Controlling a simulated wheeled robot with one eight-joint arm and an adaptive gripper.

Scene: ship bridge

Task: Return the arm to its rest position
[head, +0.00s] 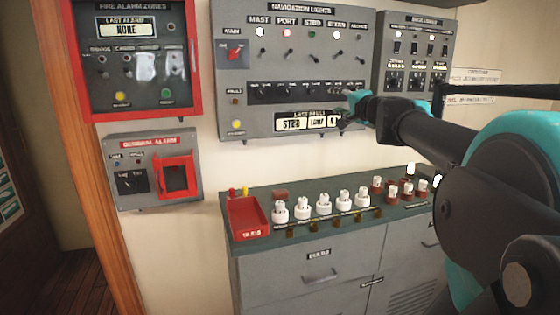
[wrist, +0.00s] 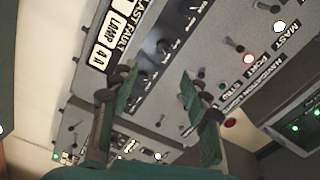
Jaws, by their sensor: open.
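My gripper (head: 352,106) is in front of the lower right part of the navigation lights panel (head: 230,62) in the head view. My arm (head: 440,145) reaches in from the right. In the wrist view my gripper (wrist: 160,110) has its two fingers apart with nothing held between them. The panel (wrist: 205,70) lies beyond the fingers and looks tilted there. The last fault plates (wrist: 116,33) show near the left finger. In the head view my gripper covers part of the rightmost fault plate. I cannot tell whether a fingertip touches the panel.
Below stands a grey cabinet (head: 283,265) with a green top. On it are a red tray (head: 248,218), several white bulbs (head: 323,203) and brown-based bulbs (head: 392,192). A dials panel (head: 413,55) hangs at right, alarm panels (head: 137,118) at left. Open floor (head: 60,275) shows at lower left.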

